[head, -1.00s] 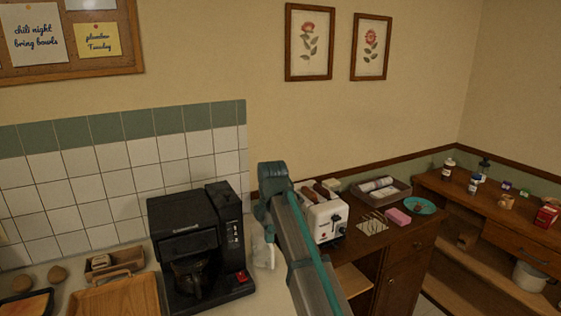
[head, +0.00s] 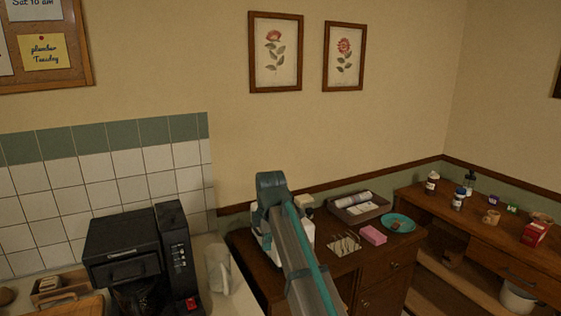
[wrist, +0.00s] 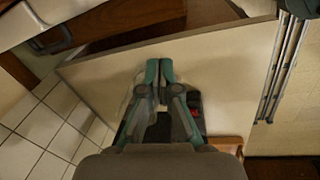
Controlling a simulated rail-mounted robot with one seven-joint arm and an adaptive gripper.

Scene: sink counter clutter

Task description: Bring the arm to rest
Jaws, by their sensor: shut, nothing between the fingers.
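My arm (head: 290,240) rises from the bottom of the head view, with a teal joint at its top, and covers most of a white toaster (head: 308,224). My gripper cannot be made out in the head view. In the wrist view my gripper (wrist: 160,68) has its teal-tipped fingers together with nothing between them. A pale flat surface (wrist: 225,60) lies beyond the fingers, and they appear apart from it. A dark object with a red spot (wrist: 195,112) is partly hidden behind the right finger.
A black coffee maker (head: 125,262) stands left of my arm, with a pale translucent item (head: 217,268) beside it. A wooden shelf unit (head: 505,238) holds bottles.

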